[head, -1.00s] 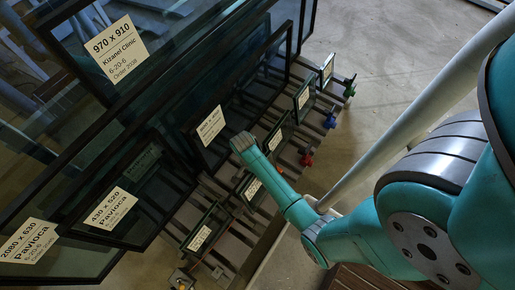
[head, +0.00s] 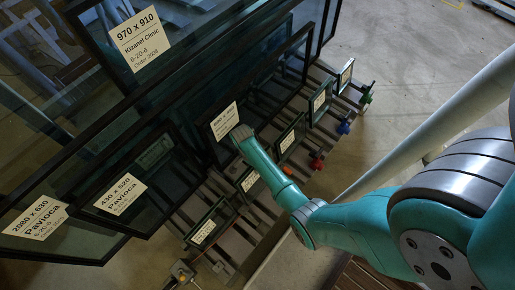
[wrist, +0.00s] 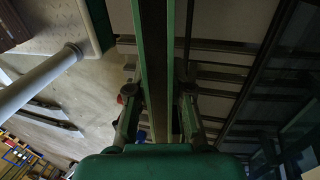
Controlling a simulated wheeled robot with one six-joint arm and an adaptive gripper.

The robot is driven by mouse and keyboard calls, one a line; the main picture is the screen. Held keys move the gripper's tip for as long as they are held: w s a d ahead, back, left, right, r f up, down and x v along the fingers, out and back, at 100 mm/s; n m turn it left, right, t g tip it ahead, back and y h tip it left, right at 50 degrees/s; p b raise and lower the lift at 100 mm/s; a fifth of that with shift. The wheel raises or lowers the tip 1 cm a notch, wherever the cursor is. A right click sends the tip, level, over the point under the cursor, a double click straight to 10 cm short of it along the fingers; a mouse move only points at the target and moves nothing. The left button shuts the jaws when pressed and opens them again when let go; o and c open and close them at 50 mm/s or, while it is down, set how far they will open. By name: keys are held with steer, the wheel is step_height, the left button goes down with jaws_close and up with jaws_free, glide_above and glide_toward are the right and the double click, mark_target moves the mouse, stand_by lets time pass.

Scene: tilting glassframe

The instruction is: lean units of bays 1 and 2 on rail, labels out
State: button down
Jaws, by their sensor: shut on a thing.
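My gripper (wrist: 158,108) is shut on the edge of a dark-framed glass unit (wrist: 154,50) with green edges, seen edge-on in the wrist view. In the head view my teal arm hides the jaws and most of what they hold. Several small labelled units stand in a row on a slatted rack: one at the far end (head: 345,76), one nearer (head: 319,101), one by the red clamp (head: 289,138), one partly behind my arm (head: 247,181) and one at the near end (head: 204,232). Their labels face the camera. I cannot tell which part is the rail.
Large framed panes lean at left, labelled 970 x 910 (head: 139,40), 430 x 520 (head: 120,194) and 2080 x 630 (head: 34,218). Green (head: 366,94), blue (head: 344,127) and red (head: 317,160) clamps stick out along the rack. A pale pole (head: 430,125) crosses at right.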

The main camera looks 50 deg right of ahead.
steer(key=shift+w+f, duration=0.1)
steer(key=shift+w, duration=0.3)
steer(key=shift+w+f, duration=0.3)
steer(key=shift+f, duration=0.35)
steer(key=shift+w+f, duration=0.3)
steer(key=shift+f, duration=0.3)
steer(key=shift+s+f, duration=0.1)
steer(key=shift+f, duration=0.35)
stand_by(0.3)
steer(key=c, duration=1)
jaws_free()
steer(key=shift+o, duration=0.2)
steer(key=shift+s, duration=0.1)
steer(key=v, duration=1.2)
